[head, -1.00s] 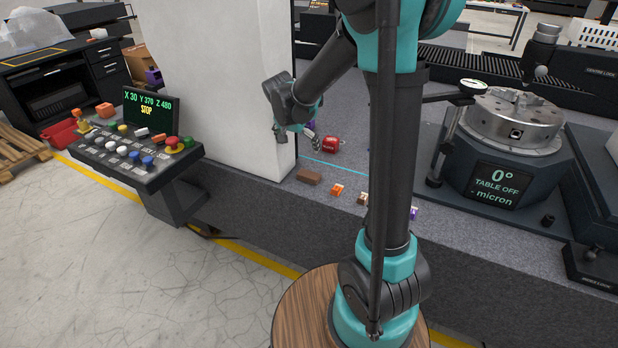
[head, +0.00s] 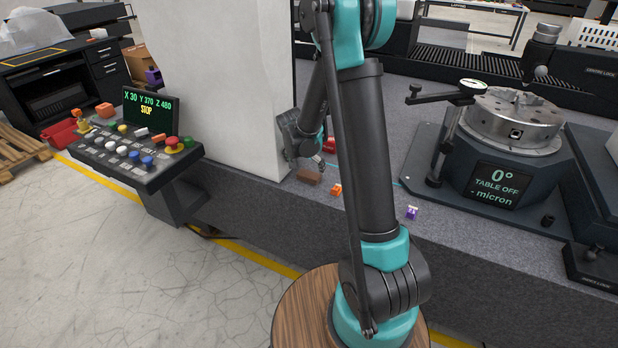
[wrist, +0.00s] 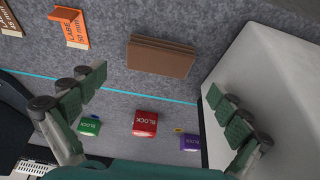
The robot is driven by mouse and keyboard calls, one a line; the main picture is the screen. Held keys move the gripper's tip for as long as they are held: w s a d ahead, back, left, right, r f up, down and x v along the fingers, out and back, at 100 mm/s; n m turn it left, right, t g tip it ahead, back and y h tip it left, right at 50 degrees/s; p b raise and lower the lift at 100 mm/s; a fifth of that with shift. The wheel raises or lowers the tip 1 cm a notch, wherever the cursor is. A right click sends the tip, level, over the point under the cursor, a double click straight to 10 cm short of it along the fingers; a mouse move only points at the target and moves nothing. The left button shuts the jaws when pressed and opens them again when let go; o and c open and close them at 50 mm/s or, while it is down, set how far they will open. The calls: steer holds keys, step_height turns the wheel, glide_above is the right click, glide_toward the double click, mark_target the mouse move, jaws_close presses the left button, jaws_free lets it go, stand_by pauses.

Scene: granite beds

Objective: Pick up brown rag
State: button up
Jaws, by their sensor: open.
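The brown rag (head: 309,177) lies as a flat folded rectangle on the grey granite bed, near the foot of the white upright block. It also shows in the wrist view (wrist: 160,56), whole and uncovered, near the top middle. My gripper (head: 305,165) is just above and beside the rag in the head view. In the wrist view my gripper (wrist: 158,98) has its two green-padded fingers spread wide with nothing between them. The rag lies beyond the fingertips, apart from them.
The white block (wrist: 270,85) stands close by the right finger. An orange label stand (wrist: 72,27) sits left of the rag. Red (wrist: 145,123), green (wrist: 88,126) and purple (wrist: 189,142) blocks lie past a cyan line. Bare granite surrounds the rag.

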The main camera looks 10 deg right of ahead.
mark_target(309, 174)
steer(key=shift+s+x, duration=0.2)
steer(key=shift+x, duration=1.75)
steer(key=c, duration=1.1)
steer(key=shift+o, duration=0.2)
step_height(309, 174, up, 20)
